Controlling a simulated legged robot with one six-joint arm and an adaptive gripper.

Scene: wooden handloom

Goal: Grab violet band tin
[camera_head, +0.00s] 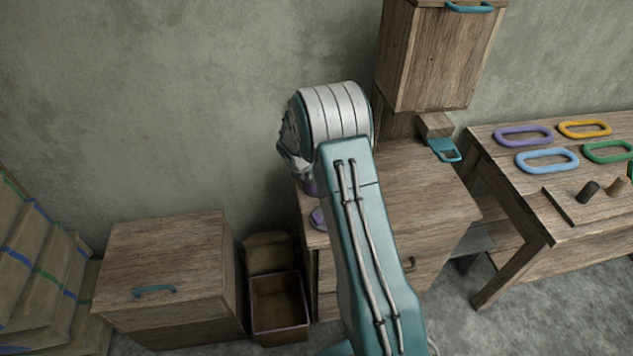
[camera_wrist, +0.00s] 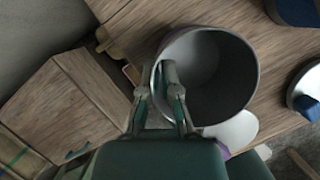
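In the wrist view a round, open-topped grey tin (camera_wrist: 225,85) stands on a wooden top, its pale inside showing. Its outer band is mostly hidden there. In the head view a small violet patch (camera_head: 310,187) shows beside my arm, which hides most of that spot. My gripper (camera_wrist: 157,72) is at the tin's left rim, with one finger over the inside and the other outside. A gap shows between the fingertips. I cannot tell whether either finger touches the wall.
A pale disc with a violet edge (camera_wrist: 237,131) lies beside the tin. Dark blue round items (camera_wrist: 305,95) stand to the right. In the head view are an open bin (camera_head: 280,302), a wooden cabinet (camera_head: 165,265) and a table with coloured rings (camera_head: 547,160).

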